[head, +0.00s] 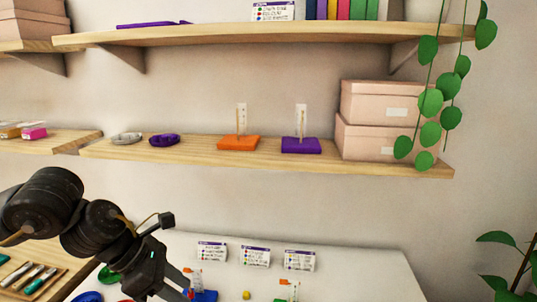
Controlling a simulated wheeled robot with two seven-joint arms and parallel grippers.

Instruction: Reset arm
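My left arm comes in from the lower left. Its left gripper (184,284) points down and right over the white table (365,262), close to a blue board (204,295) with an upright peg and orange piece. A small red thing shows by the fingertips; I cannot tell whether they hold it. The finger gap is unclear at the picture's bottom edge. My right gripper is not in view. A green board (284,299) with a peg stands to the right, cut off below. A small yellow bead (247,295) lies between the boards.
Three cards (256,256) stand at the table's back. The middle shelf (200,150) above holds an orange board (238,143), a purple board (301,146), two dishes (164,140) and pink boxes (375,120). A pen tray (32,282) lies lower left. The table's right side is clear.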

